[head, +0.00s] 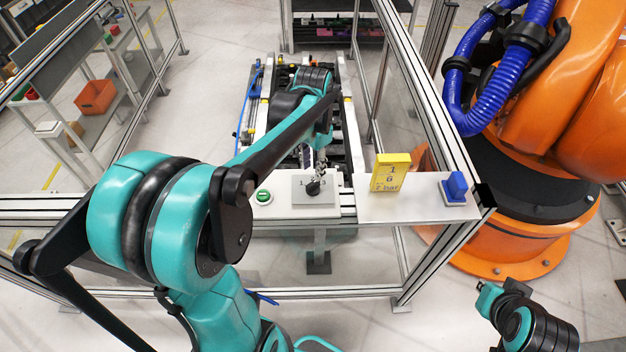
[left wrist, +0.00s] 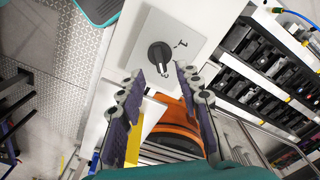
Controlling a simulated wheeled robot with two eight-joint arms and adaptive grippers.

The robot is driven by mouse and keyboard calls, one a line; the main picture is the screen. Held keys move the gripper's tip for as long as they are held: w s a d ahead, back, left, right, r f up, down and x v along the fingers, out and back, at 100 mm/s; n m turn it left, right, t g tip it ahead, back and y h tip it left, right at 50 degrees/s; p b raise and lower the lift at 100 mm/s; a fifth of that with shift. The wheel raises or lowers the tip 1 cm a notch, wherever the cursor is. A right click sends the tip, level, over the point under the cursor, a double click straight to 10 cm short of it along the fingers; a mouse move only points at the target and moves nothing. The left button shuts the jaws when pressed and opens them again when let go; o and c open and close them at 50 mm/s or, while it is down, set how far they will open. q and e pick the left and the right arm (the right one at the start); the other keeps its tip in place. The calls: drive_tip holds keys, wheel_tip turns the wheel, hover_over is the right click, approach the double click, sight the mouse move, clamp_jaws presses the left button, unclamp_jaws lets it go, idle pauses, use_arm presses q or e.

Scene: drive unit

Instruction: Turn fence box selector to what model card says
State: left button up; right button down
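The selector, a black knob (head: 313,187) on a light grey plate (head: 300,195), sits on the fence box, with small digits above it; the knob covers the middle one. In the left wrist view the knob (left wrist: 160,56) carries a white mark toward the fingers, and a "1" shows beside it. The yellow model card (head: 390,172) stands to the right; it shows "1", "6" and a small line ending in "bar". My left gripper (left wrist: 159,73) is open, its fingertips apart near the knob's lower side; contact cannot be told.
A green button (head: 263,196) lies left of the selector plate. A blue block (head: 455,187) stands at the shelf's right end. Fence posts and clear panels surround the cell, and a large orange robot (head: 560,100) fills the right.

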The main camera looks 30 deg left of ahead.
sight(313, 183)
use_arm(q)
wheel_tip(313, 183, down, 6)
drive_tip(key=shift+f, duration=0.25)
drive_tip(key=shift+c, duration=0.2)
clamp_jaws()
